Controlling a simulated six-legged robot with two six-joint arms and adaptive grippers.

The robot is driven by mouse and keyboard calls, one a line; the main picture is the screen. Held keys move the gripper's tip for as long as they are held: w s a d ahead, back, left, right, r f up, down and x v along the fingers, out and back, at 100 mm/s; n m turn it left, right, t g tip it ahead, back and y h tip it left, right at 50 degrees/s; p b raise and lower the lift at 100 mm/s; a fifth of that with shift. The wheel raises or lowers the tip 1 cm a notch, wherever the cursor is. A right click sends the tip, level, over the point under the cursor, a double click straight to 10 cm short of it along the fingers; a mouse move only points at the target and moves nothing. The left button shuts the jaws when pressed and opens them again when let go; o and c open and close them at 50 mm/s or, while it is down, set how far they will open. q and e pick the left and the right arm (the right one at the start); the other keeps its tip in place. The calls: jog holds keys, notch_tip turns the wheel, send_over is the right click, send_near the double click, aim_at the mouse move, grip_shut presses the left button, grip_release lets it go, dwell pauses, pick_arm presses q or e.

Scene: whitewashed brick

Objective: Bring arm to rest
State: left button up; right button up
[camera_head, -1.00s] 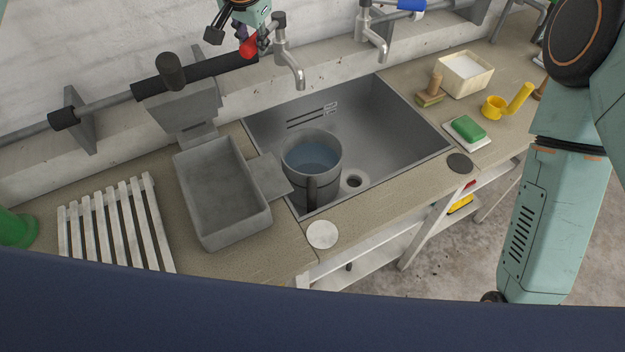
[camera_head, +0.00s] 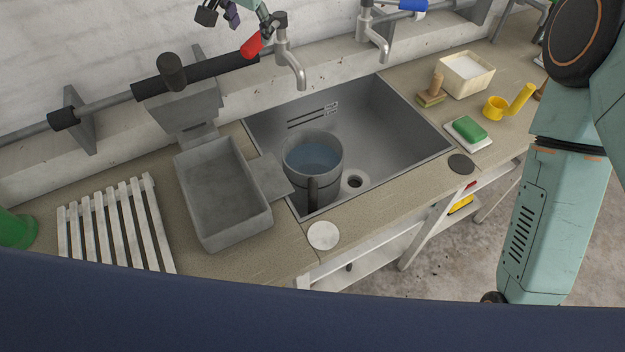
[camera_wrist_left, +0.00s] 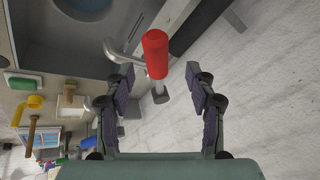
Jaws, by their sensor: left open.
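My left gripper (camera_head: 222,12) is at the top edge of the head view, partly cut off, by the wall above the left tap. In the left wrist view the left gripper (camera_wrist_left: 160,85) is open, with its two dark fingers wide apart and nothing held. The tap's red handle (camera_head: 251,46) is close by; in the wrist view the red handle (camera_wrist_left: 155,50) appears between and beyond the fingers, apart from both. My right gripper is out of view.
A grey bucket (camera_head: 298,180) with water stands in the metal sink (camera_head: 400,120) under the left tap (camera_head: 290,62). Left are a grey tray (camera_head: 225,205) and a white slatted rack (camera_head: 130,220). Right are a green sponge (camera_head: 469,128), a cream box (camera_head: 466,75) and a yellow-handled item (camera_head: 508,103).

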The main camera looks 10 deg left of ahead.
pick_arm(q)
jog(key=v, duration=0.7)
jog(key=shift+s+r, duration=0.2)
jog(key=shift+r, duration=0.05)
